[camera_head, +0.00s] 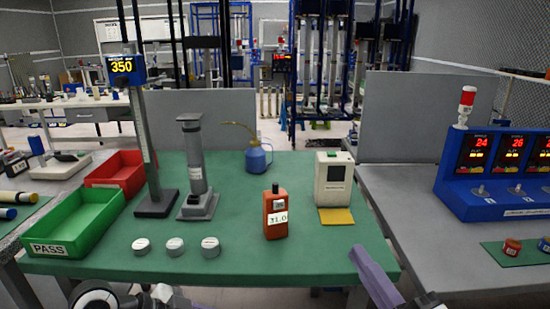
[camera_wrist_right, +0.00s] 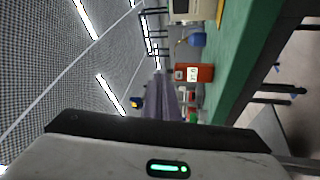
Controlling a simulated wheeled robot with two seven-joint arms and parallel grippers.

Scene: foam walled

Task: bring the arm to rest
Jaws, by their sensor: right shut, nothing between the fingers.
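My right gripper (camera_head: 365,255) shows as purple fingers at the lower right of the head view, in front of the green bench's front right corner. In the right wrist view its fingers (camera_wrist_right: 163,85) are together with nothing between them. It stands apart from the orange device (camera_head: 277,216) marked 31.0, which also shows in the right wrist view (camera_wrist_right: 194,73). White and black parts of my left arm (camera_head: 95,297) show at the bottom left edge; its fingers are not visible.
The green bench (camera_head: 330,262) holds three round pucks (camera_head: 175,246), a green PASS tray (camera_head: 75,218), a red tray (camera_head: 118,172), a grey stand (camera_head: 198,175), a blue bottle (camera_head: 258,158) and a white meter (camera_head: 333,180). A grey table (camera_head: 405,215) with a blue panel (camera_head: 505,205) stands right.

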